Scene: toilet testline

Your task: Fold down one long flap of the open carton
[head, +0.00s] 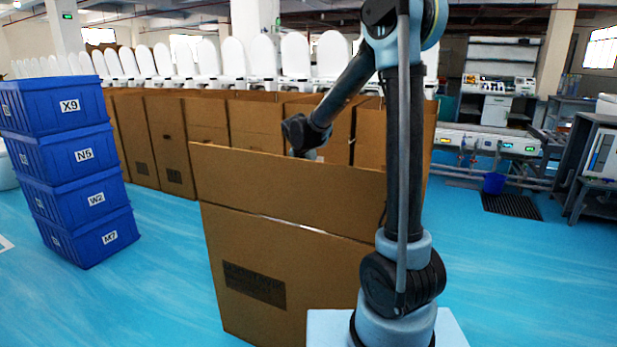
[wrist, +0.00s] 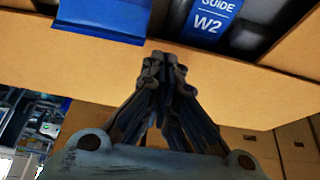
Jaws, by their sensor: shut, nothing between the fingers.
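The open carton (head: 285,275) is a tall brown box in the middle of the head view. Its near long flap (head: 285,185) stands up above a crease and hides the carton's mouth. My gripper reaches in behind this flap, and its fingers are hidden there in the head view. In the wrist view my gripper (wrist: 163,62) is shut and empty, its tips over a wide tan cardboard panel (wrist: 70,65). I cannot tell whether they touch it. Past the panel, a blue card (wrist: 215,18) marked "GUIDE W2" and another blue piece (wrist: 105,18) show inside the carton.
A stack of blue crates (head: 85,195) stands at the left. A row of brown cartons (head: 165,140) stands behind, with white toilets (head: 190,60) beyond. A blue bucket (head: 493,183) and dark mat (head: 512,206) lie right. The blue floor between is clear.

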